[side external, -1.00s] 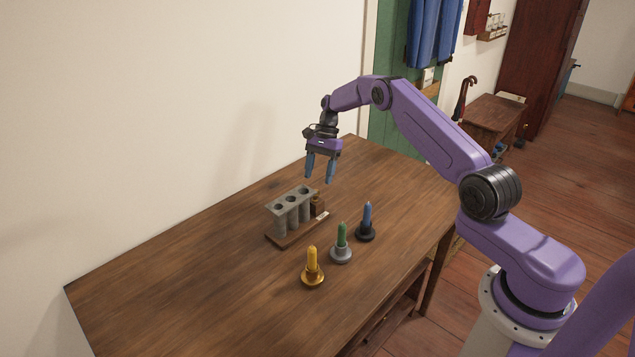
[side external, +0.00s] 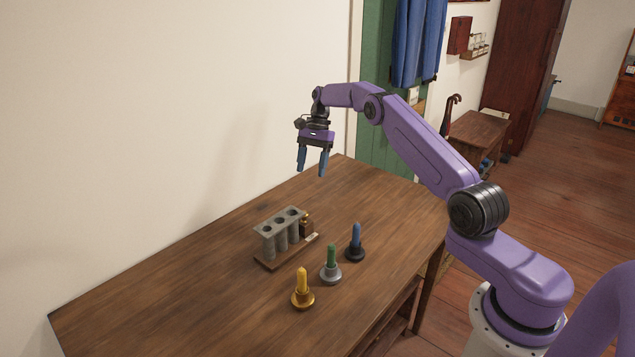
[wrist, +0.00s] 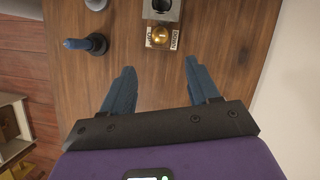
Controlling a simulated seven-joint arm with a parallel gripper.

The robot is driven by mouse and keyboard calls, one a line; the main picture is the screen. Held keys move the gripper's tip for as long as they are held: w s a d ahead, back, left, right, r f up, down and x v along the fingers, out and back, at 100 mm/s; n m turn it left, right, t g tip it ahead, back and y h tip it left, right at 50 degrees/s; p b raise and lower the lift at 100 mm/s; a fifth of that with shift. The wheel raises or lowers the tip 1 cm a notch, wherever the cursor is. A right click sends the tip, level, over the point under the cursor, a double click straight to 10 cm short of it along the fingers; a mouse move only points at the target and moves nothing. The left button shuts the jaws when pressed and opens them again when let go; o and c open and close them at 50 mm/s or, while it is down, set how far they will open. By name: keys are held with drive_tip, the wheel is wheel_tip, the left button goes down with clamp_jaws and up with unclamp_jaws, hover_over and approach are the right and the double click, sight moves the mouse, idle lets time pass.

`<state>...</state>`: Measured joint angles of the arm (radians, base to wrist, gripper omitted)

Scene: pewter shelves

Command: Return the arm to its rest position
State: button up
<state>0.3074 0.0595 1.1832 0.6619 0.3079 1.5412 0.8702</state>
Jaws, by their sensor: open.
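My gripper (side external: 313,171) is open and empty, with two blue fingers pointing down. It hangs in the air above the far part of the wooden table (side external: 180,290), clear of everything on it. In the wrist view the open fingers (wrist: 160,90) show with bare table between them.
A grey rack (side external: 281,218) with three holes stands on a wooden base, a small brass piece (side external: 306,226) at its end. Yellow (side external: 302,285), green (side external: 331,262) and blue (side external: 356,240) pegs stand upright on round bases in front of it. A pale wall (side external: 150,120) runs behind the table.

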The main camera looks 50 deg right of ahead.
drive_tip(key=s+a+r+n+h, duration=0.1)
drive_tip(key=s+a+r+n, duration=0.25)
drive_tip(key=a, duration=0.55)
drive_tip(key=s+a+r+n+h, duration=0.1)
drive_tip(key=s+a+r+n, duration=0.3)
drive_tip(key=a, duration=0.6)
drive_tip(key=s+a+r+n+h, duration=0.1)
drive_tip(key=s+a+r+n, duration=0.4)
drive_tip(key=s, duration=0.3)
drive_tip(key=s+d+f+n, duration=0.1)
drive_tip(key=s+n, duration=0.6)
drive_tip(key=s, duration=0.8)
drive_tip(key=s+d+f+n+t, duration=0.1)
drive_tip(key=s+n, duration=0.7)
drive_tip(key=s, duration=0.6)
drive_tip(key=shift+s+d+f+h, duration=0.15)
drive_tip(key=shift+s+f+h, duration=0.2)
drive_tip(key=shift+f+h, duration=0.05)
